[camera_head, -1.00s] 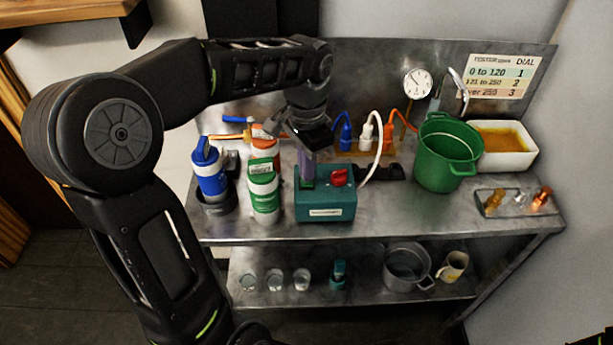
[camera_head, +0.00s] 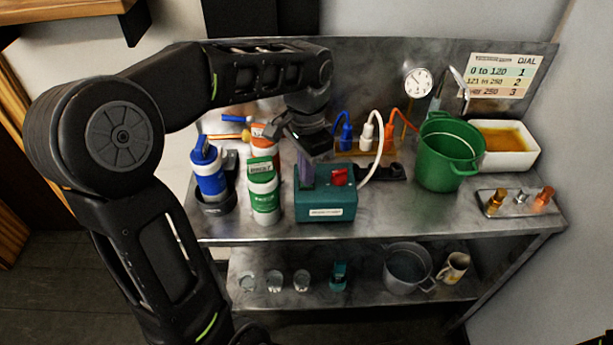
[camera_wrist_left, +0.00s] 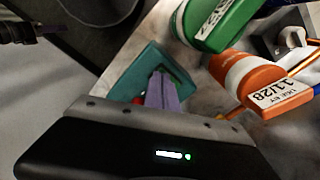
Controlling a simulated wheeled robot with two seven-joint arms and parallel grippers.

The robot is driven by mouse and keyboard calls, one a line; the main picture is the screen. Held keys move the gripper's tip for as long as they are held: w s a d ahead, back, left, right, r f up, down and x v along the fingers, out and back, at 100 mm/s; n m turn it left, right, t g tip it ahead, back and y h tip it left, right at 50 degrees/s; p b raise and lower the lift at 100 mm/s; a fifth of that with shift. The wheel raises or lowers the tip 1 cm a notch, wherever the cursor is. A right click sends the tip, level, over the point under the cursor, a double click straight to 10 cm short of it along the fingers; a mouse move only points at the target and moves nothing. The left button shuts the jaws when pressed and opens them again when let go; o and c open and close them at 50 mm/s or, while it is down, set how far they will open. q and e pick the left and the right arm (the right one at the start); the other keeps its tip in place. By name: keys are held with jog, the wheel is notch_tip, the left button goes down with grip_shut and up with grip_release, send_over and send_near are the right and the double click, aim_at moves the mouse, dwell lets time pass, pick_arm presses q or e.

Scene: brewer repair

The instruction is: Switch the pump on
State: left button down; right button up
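The pump unit is a teal box (camera_head: 326,206) on the steel bench, with a red switch (camera_head: 339,177) on top toward its right side. My left gripper (camera_head: 306,184) points down over the left part of the box, left of the red switch. Its purple fingers (camera_wrist_left: 163,92) look shut together, with nothing visible between them. In the left wrist view the teal box (camera_wrist_left: 128,76) lies below the fingertips, with a bit of red (camera_wrist_left: 138,100) partly hidden by the gripper. I cannot tell whether the tips touch the box.
A green-and-white bottle (camera_head: 263,190) stands close left of the box, with an orange bottle (camera_head: 265,135) behind and a blue bottle (camera_head: 209,172) farther left. A green pot (camera_head: 440,160) stands right.

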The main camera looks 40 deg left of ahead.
pick_arm(q)
notch_tip(320, 180, up, 7)
jog(key=p, duration=0.5)
jog(key=shift+p, duration=0.4)
jog(key=shift+f, duration=0.1)
dwell(0.4)
